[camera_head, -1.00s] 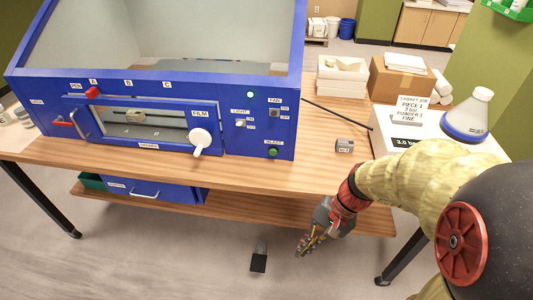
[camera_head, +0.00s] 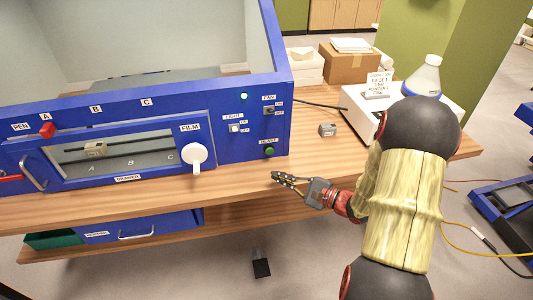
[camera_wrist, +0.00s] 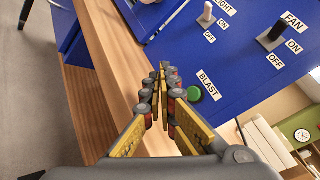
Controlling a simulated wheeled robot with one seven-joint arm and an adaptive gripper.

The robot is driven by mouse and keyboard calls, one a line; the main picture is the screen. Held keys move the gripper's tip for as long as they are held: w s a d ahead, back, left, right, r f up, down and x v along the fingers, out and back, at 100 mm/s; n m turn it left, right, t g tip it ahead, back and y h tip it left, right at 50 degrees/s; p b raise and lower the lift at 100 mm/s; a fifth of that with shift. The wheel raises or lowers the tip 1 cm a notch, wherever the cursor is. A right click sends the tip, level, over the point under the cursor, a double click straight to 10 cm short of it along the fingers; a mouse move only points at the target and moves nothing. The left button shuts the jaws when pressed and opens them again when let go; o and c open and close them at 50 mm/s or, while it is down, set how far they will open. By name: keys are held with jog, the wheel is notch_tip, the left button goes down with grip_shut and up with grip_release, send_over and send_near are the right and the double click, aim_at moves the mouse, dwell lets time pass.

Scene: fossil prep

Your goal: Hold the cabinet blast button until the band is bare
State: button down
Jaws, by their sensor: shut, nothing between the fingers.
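The blue blast cabinet (camera_head: 210,215) stands on the wooden bench; its front panel carries the green BLAST button (camera_head: 269,152), low at the right. The button also shows in the wrist view (camera_wrist: 194,93), just right of the fingertips. My gripper (camera_head: 276,177) is shut and empty, in front of the bench edge and below the button, apart from it as far as I can tell.
The FAN switch (camera_head: 269,110) and LIGHT switch (camera_head: 235,128) sit above the button. The white FILM knob (camera_head: 194,154) is to its left. A small grey block (camera_head: 327,130) and a white box with a flask (camera_head: 423,78) stand to the right on the bench.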

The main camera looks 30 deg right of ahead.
aim_at(270, 151)
jog(key=shift+a, duration=0.1)
dwell(0.3)
jog(key=w, duration=0.2)
jog(key=w+d, duration=0.1)
jog(key=w, duration=0.1)
jog(key=w+d, duration=0.1)
jog(key=w, duration=0.1)
jog(key=shift+w, duration=0.35)
jog(key=shift+w+d+b, duration=0.25)
jog(key=shift+w+b, duration=0.1)
jog(key=shift+w, duration=0.5)
jog(key=shift+w, duration=0.15)
dwell(0.6)
jog(key=shift+w+d, duration=0.1)
jog(key=shift+w, duration=0.15)
jog(key=shift+w+d+r+b, duration=0.15)
jog(key=shift+w+b, duration=0.15)
jog(key=shift+w, duration=0.15)
dwell(3.8)
